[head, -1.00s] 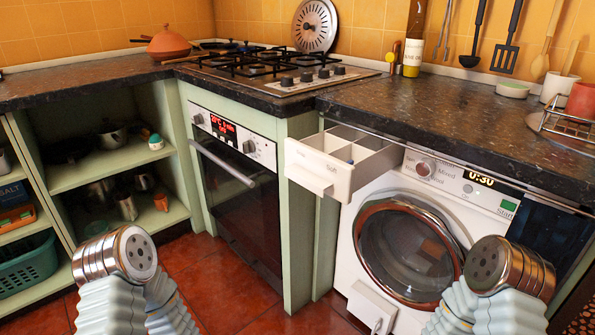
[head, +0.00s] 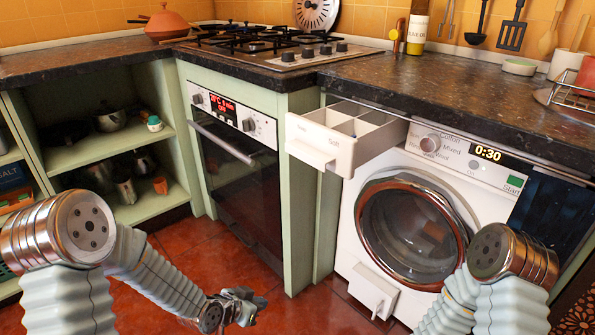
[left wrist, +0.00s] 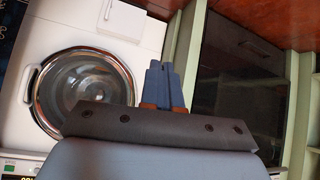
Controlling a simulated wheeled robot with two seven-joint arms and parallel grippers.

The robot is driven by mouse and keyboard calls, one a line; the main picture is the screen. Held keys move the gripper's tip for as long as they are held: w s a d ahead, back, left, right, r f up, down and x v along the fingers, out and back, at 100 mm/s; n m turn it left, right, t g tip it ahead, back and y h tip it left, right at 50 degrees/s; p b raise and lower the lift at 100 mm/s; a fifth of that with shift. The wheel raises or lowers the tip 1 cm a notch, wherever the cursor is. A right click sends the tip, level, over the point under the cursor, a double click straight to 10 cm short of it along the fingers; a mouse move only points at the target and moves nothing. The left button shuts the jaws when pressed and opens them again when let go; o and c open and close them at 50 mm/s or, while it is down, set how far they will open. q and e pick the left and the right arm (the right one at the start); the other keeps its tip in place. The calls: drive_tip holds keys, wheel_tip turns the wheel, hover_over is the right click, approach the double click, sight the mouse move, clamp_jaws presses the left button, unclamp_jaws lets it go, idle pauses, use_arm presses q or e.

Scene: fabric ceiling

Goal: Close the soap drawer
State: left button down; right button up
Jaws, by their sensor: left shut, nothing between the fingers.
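The white soap drawer (head: 322,148) is pulled out of the upper left of the white washing machine (head: 345,235). Its divided compartments show from above and look empty. My left gripper (head: 262,299) is low over the red floor, in front of the oven and well below and left of the drawer. It is shut and empty; its fingers (left wrist: 163,85) also show together in the left wrist view. That view looks upside down, with the washer (left wrist: 150,40) at left; I cannot make out the drawer there. My right gripper is out of view; only my right arm shows.
The oven (head: 240,185) and a green cabinet side (head: 300,215) stand left of the washer. The round washer door (head: 405,235) is shut. A small flap (head: 362,288) juts out below it. The dark counter (head: 420,90) overhangs the drawer. Open shelves (head: 110,150) are at left.

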sight(303, 160)
use_arm(q)
drive_tip(key=w+r+m+t+h+b, duration=0.1)
drive_tip(key=w+r+m+t+b, duration=0.15)
drive_tip(key=w+r+m, duration=0.5)
drive_tip(key=s+r+m+t+h+b, duration=0.1)
drive_tip(key=s+r+m+h, duration=0.2)
drive_tip(key=r+m, duration=0.7)
drive_tip(key=s+r+m+t+h+b, duration=0.2)
drive_tip(key=r+m+h, duration=0.1)
drive_tip(key=r, duration=1.4)
drive_tip(key=x, duration=1.1)
drive_tip(key=shift+w, duration=0.4)
drive_tip(key=shift+w+d, duration=0.5)
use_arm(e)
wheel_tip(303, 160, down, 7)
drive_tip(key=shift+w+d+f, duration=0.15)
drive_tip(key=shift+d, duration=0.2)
use_arm(q)
drive_tip(key=shift+w, duration=0.1)
